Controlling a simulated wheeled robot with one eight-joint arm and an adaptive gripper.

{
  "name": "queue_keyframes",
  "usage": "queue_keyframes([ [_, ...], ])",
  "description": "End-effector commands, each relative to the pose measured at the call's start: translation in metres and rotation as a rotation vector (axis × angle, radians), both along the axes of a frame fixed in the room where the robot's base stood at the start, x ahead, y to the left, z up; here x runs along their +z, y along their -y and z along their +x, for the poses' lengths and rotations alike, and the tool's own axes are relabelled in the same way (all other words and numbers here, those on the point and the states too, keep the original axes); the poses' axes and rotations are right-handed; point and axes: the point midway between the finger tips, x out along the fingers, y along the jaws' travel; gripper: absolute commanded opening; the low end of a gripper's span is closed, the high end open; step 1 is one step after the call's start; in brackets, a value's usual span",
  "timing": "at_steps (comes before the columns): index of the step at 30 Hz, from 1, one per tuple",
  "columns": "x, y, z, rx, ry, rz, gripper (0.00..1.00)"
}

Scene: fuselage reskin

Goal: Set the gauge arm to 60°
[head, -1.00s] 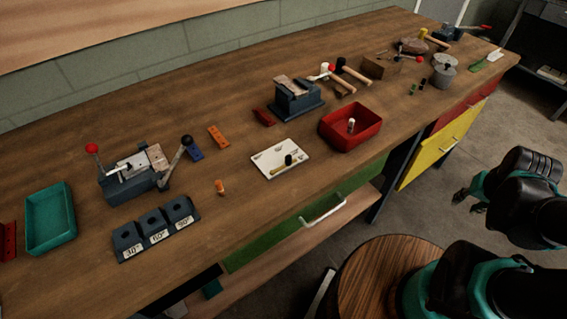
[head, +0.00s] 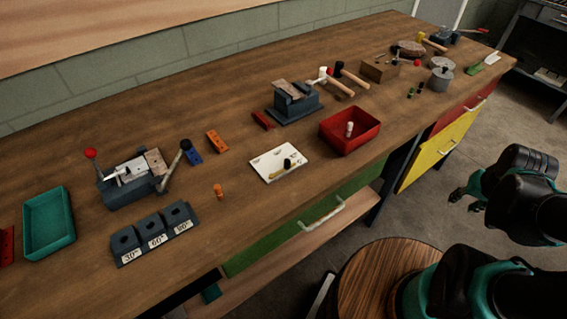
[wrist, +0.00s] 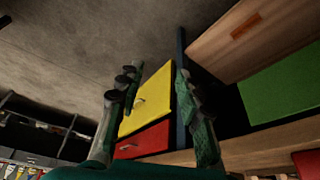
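A white plate (head: 279,162) lies flat near the bench's front edge, with a yellow bar and black knob (head: 287,163) on it; this may be the gauge and its arm, but its markings are too small to read. Three dark blocks labelled 30°, 60° (head: 150,229) and 90° stand in a row at the front left. Behind them is a blue-grey bending fixture (head: 129,183) with a red-knobbed lever and a black-knobbed lever (head: 175,165). My gripper (head: 466,200) hangs off the bench at the right, far from these. In the wrist view (wrist: 158,80) its fingers are spread and empty.
A red bin (head: 350,130) and a small vise (head: 292,101) stand beside and behind the plate. A teal tray (head: 49,222) is at far left. An orange peg (head: 218,191) stands left of the plate. A round wooden stool (head: 375,270) stands before the bench. Mallets lie further back.

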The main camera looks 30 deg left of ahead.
Motion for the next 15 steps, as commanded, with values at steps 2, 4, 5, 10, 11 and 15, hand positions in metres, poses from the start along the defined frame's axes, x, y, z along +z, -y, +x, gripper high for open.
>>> queue_keyframes([
  [2,0.009,-0.016,0.010,0.066,-0.012,-0.005,0.36],
  [4,0.019,-0.035,0.019,0.145,-0.027,-0.014,0.36],
  [5,0.024,-0.045,0.023,0.182,-0.034,-0.018,0.36],
  [10,0.053,-0.105,0.038,0.403,-0.075,-0.046,0.36],
  [11,0.059,-0.116,0.039,0.441,-0.083,-0.051,0.36],
  [15,0.084,-0.169,0.039,0.621,-0.114,-0.079,0.36],
])
